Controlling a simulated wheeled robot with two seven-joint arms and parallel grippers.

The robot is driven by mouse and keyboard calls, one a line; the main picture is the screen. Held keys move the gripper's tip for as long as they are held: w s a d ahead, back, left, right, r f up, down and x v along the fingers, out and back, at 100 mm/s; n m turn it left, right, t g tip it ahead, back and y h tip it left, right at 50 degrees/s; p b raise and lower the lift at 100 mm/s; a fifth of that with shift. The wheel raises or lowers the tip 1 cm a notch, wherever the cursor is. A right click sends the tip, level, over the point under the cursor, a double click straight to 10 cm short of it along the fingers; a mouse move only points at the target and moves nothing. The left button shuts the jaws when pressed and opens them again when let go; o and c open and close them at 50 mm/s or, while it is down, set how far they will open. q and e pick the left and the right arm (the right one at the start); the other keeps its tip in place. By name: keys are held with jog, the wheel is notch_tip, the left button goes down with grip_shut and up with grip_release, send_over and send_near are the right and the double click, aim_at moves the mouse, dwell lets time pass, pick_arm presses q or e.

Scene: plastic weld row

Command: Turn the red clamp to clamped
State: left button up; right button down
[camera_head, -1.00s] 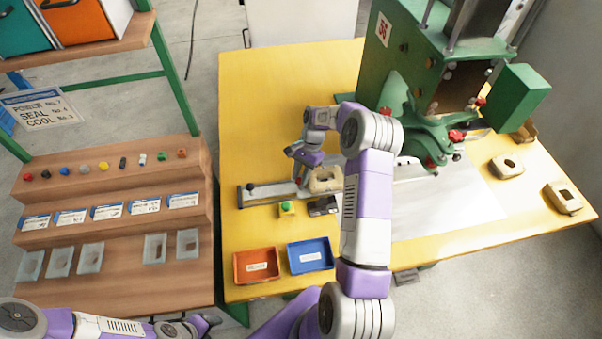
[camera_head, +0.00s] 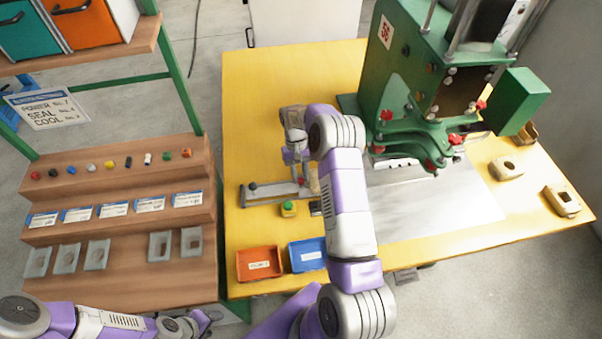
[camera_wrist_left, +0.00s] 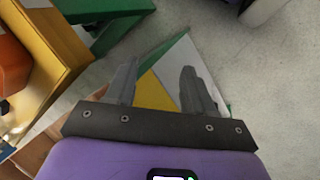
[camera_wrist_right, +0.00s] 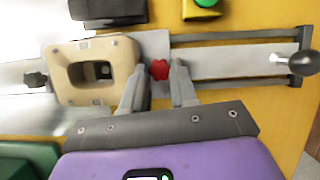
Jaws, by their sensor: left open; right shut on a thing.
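The red clamp (camera_wrist_right: 159,69) is a small red knob beside a tan hollow part (camera_wrist_right: 125,82) on the metal slide fixture (camera_wrist_right: 235,62). My right gripper (camera_wrist_right: 160,80) is over it with the fingers close around the knob, shut on it. My left gripper (camera_wrist_left: 157,85) is open and empty, away from the fixture, low at the left in the head view (camera_head: 207,319).
A green button box (camera_head: 288,208) and a small dark box (camera_head: 315,208) sit in front of the fixture. An orange tray (camera_head: 258,263) and a blue tray (camera_head: 307,254) lie at the table's front. The green press (camera_head: 405,85) stands right. The yellow table's back left is clear.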

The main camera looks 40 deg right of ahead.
jog(key=n, duration=0.2)
jog(key=n+h, duration=0.2)
jog(key=n, duration=0.1)
jog(key=shift+a+n, duration=0.25)
jog(key=shift+n, duration=0.05)
dwell(0.4)
jog(key=c, duration=1.2)
grip_release()
jog(key=shift+o, duration=0.2)
jog(key=p+v, duration=0.1)
jog(key=v, duration=0.6)
jog(key=shift+w+r, duration=0.25)
jog(key=shift+r, duration=0.05)
jog(key=shift+a, duration=0.1)
